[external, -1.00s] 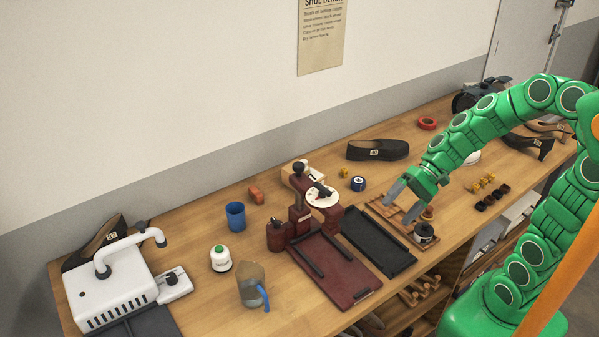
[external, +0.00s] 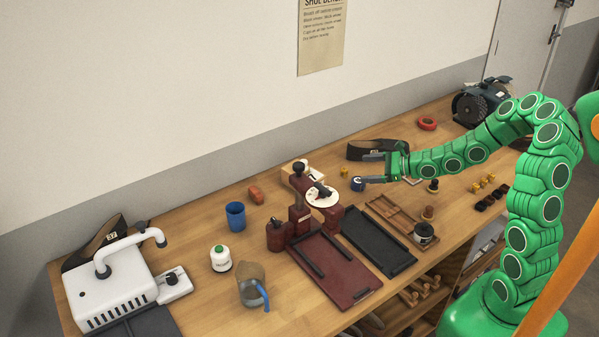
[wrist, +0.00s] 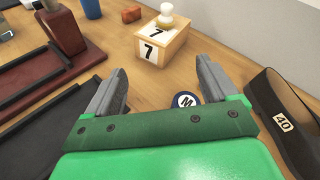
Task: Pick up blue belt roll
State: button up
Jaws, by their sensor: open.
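The blue belt roll (external: 357,186) stands on the bench behind the red press and in front of the black shoe. In the wrist view the blue roll (wrist: 185,99) shows its white top marked M, between my fingers but nearer the right one. Its lower part is hidden by my gripper's body. My gripper (external: 365,169) is open and empty, reaching left with its fingers near the roll in the external view. I cannot tell whether a finger touches the roll. In the wrist view my gripper's (wrist: 160,68) two fingers are spread wide.
A wooden block marked 7 (wrist: 164,43) stands beyond my fingertips. A black shoe tagged 40 (wrist: 290,120) lies close on the right. The dark red press (external: 300,215) and a black tray (external: 378,243) stand nearby. A red roll (external: 427,123) lies farther back.

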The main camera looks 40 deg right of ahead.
aim_at(360, 180)
jog(key=d+f+m, duration=0.1)
jog(key=d+f, duration=0.1)
jog(key=d+f+m+h, duration=0.1)
jog(key=f+m, duration=0.1)
jog(key=f, duration=0.1)
jog(key=w+d+f+m+h, duration=0.1)
jog(key=d+f, duration=0.1)
jog(key=shift+d+f+m, duration=0.25)
jog(key=shift+d+m, duration=0.05)
jog(key=shift+x, duration=1.2)
jog(key=shift+f+x, duration=0.15)
jog(key=shift+x, duration=0.6)
jog(key=shift+f+x, duration=0.15)
jog(key=shift+x, duration=1.65)
jog(key=shift+c, duration=0.5)
jog(key=c, duration=1)
jog(key=shift+r, duration=4.95)
